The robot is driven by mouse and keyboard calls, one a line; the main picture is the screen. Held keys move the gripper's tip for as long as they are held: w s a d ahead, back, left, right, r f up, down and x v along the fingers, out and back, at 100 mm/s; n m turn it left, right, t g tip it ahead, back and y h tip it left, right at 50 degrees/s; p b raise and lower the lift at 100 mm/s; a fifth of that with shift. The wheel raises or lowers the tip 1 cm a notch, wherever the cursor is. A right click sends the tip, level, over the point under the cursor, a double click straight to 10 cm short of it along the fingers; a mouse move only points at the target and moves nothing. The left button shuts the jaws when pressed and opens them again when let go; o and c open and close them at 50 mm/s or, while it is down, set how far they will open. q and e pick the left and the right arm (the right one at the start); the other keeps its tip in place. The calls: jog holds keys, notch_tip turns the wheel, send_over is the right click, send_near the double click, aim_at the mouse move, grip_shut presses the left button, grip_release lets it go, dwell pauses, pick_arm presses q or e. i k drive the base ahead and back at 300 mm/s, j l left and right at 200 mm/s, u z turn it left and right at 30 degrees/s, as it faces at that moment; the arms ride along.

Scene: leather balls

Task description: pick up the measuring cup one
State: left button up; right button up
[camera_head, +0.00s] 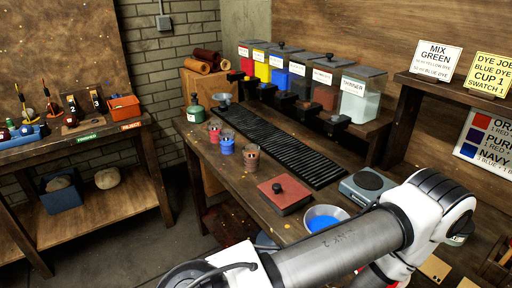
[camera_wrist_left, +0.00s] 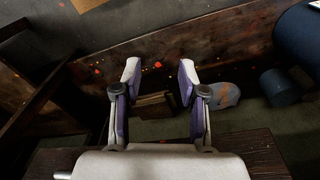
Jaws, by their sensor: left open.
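Three small clear cups stand in a row at the left of the workbench in the head view. One holds red (camera_head: 215,131), one holds blue (camera_head: 227,143), and the nearest looks brownish red (camera_head: 251,158). I cannot read which is measuring cup one. My left gripper (camera_wrist_left: 158,72) is open in the left wrist view, with nothing between its purple-padded fingers. It faces a dark plank edge and the floor, and no cup shows there. A white and grey arm of mine crosses the lower right of the head view. No gripper can be made out there.
Beside the cups lies a black ribbed mat (camera_head: 290,146). A red slab with a knob (camera_head: 284,193), a bowl of blue liquid (camera_head: 324,217) and a grey scale (camera_head: 367,184) stand nearer me. Labelled dye bins (camera_head: 325,82) line the back. A second bench (camera_head: 75,152) stands left.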

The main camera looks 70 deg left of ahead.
aim_at(251, 159)
jog(key=k+u, duration=0.2)
jog(key=u, duration=0.2)
jog(key=k+j+u, duration=0.15)
jog(key=u, duration=0.25)
jog(key=k+j+u, duration=0.15)
jog(key=u, duration=0.25)
jog(key=i+j+u, duration=0.1)
jog(key=i+u, duration=0.15)
jog(key=u, duration=0.15)
jog(key=i+u, duration=0.25)
jog(key=u, duration=0.15)
